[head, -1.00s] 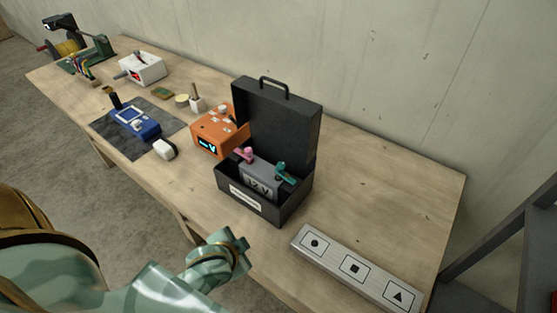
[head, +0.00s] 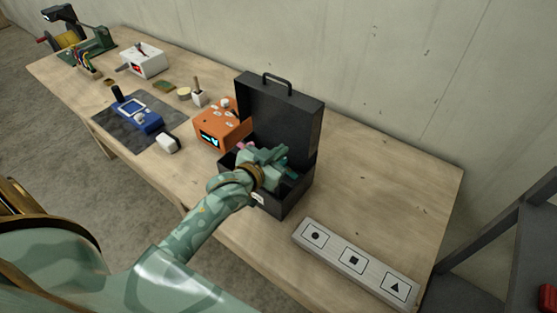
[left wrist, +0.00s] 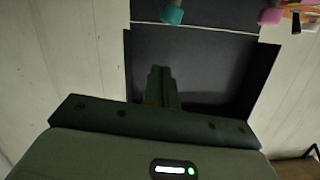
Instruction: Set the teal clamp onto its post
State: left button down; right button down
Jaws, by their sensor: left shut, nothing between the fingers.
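The teal clamp (head: 293,174) shows in part at the right inside the black case (head: 293,202), behind my left gripper. It also shows at the top edge of the left wrist view (left wrist: 172,14), apart from the fingers. The pink clamp (left wrist: 270,15) is to its right there; in the head view only a bit shows. My left gripper (head: 272,155) is over the case, shut and empty. Its closed fingers (left wrist: 160,78) show in the left wrist view. The grey battery is mostly hidden, and I cannot tell how the teal clamp sits. My right gripper is not in view.
The case's raised lid (head: 280,112) stands behind my gripper. An orange meter (head: 222,125) is close at left. A panel with three symbols (head: 352,260) lies at front right. A blue device (head: 135,115) lies on a dark mat. The table's right part is clear.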

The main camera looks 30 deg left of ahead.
aim_at(288, 168)
pick_arm(q)
jog(key=shift+w+a+f+b, duration=0.15)
jog(key=shift+w+f+b, duration=0.05)
jog(key=shift+f, duration=0.85)
jog(key=shift+w+a+f+b, duration=0.1)
jog(key=shift+w+f+b, duration=0.05)
jog(key=shift+f, duration=0.9)
jog(key=n+p, duration=0.1)
jog(key=a+n+p, duration=0.1)
jog(key=p, duration=0.1)
jog(key=shift+w+a+f+h, duration=0.1)
jog(key=shift+a+f+h, duration=0.2)
jog(key=shift+f+h, duration=0.1)
jog(key=shift+a+f+n, duration=0.2)
jog(key=shift+f+n, duration=0.1)
jog(key=shift+n, duration=0.1)
jog(key=shift+d, duration=0.1)
